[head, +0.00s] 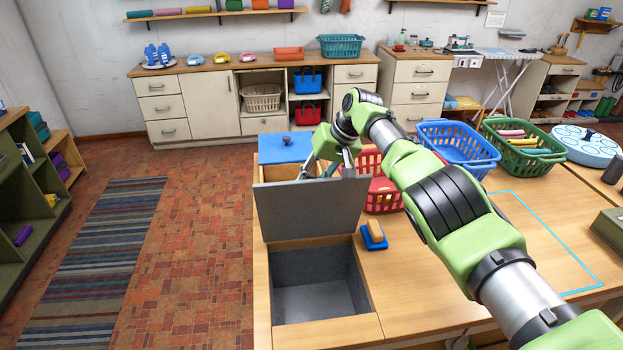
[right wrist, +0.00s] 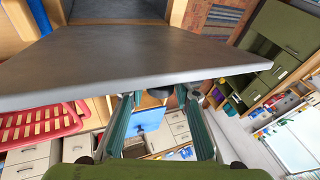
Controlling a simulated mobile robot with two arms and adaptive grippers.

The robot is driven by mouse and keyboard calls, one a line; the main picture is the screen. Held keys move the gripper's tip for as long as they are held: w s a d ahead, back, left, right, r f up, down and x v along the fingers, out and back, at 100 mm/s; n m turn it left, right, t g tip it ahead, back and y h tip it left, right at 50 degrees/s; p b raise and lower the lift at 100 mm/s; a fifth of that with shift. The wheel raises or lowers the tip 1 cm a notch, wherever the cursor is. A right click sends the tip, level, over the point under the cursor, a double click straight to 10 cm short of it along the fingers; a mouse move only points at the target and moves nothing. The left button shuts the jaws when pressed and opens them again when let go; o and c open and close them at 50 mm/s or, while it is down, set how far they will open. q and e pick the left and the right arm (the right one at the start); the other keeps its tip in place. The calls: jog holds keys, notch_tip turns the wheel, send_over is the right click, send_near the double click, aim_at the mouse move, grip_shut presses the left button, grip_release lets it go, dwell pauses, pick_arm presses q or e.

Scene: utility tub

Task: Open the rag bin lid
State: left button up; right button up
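The rag bin (head: 305,285) is a grey box sunk in the wooden worktop, and its inside shows empty in the head view. Its flat grey lid (head: 311,208) stands raised, close to upright, at the bin's far edge. The lid also spans the right wrist view (right wrist: 140,60), just beyond the fingers. My right gripper (head: 328,162) is behind the lid's top edge, which partly hides it. In the right wrist view its two fingers (right wrist: 160,105) are apart with nothing between them. I cannot tell whether they touch the lid. My left gripper is in neither view.
A blue lid with a knob (head: 285,149) lies behind the raised lid. A red basket (head: 383,195) and a blue brush with a wooden handle (head: 374,237) are to its right. Blue (head: 458,146) and green (head: 522,147) baskets stand further right.

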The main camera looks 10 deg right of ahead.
jog(key=shift+o, duration=0.2)
jog(key=shift+w, duration=0.1)
jog(key=shift+d+r, duration=0.2)
jog(key=shift+r, duration=0.45)
jog(key=v, duration=1)
jog(key=shift+s+d+r, duration=0.15)
jog(key=shift+s+r, duration=0.05)
